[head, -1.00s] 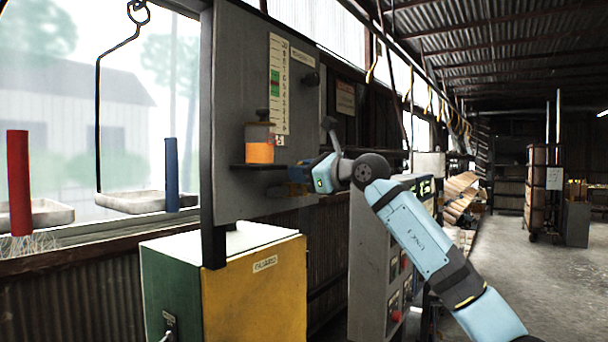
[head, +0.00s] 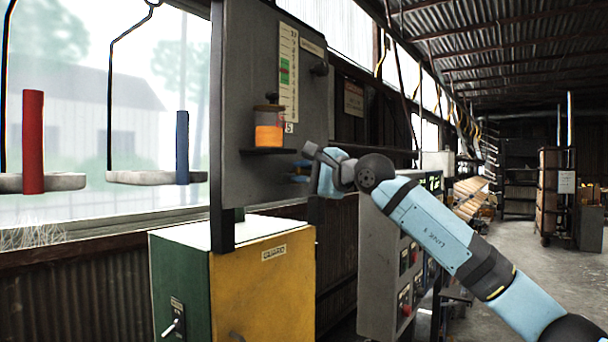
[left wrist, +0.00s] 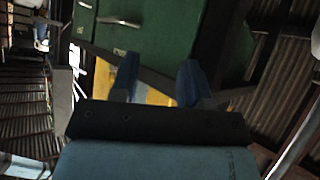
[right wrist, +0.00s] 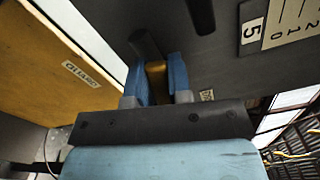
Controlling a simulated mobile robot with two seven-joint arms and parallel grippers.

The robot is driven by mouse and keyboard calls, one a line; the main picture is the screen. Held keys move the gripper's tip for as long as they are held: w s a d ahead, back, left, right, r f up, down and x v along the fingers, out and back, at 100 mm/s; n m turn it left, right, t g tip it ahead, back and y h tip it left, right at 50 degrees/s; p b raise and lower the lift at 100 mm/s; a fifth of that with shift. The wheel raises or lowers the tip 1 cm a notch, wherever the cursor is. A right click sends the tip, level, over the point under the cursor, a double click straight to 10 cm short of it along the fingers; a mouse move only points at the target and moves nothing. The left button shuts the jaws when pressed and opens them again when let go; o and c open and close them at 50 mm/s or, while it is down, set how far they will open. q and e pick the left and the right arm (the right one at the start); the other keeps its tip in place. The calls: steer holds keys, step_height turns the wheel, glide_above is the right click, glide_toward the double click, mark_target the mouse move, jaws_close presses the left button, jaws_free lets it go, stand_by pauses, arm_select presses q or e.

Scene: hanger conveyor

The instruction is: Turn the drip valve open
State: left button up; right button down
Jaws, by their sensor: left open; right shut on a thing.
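My right gripper (head: 300,172) is at the grey panel (head: 235,100), just below and right of a small shelf. In the right wrist view its blue fingers (right wrist: 160,75) are shut on a brass-coloured piece (right wrist: 156,82), which I take to be the drip valve. A dark bar (right wrist: 145,44) shows just beyond it. The valve is mostly hidden by the gripper in the head view. A jar of orange liquid (head: 269,132) stands on the shelf above. My left gripper (left wrist: 160,80) is open and empty in front of the green and yellow cabinet; the head view does not show it.
The yellow and green guard cabinet (head: 262,285) stands below the panel. A grey control box (head: 385,270) with buttons is right of it. Trays (head: 150,178) hang at the window on the left. Open floor lies far right.

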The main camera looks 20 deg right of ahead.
steer(key=shift+f+n+b, duration=0.3)
steer(key=shift+f+n, duration=0.2)
steer(key=shift+n, duration=0.4)
steer(key=shift+f+n, duration=0.15)
steer(key=shift+n, duration=0.35)
steer(key=shift+a, duration=0.1)
steer(key=c, duration=1)
jaws_free()
steer(key=shift+c, duration=0.2)
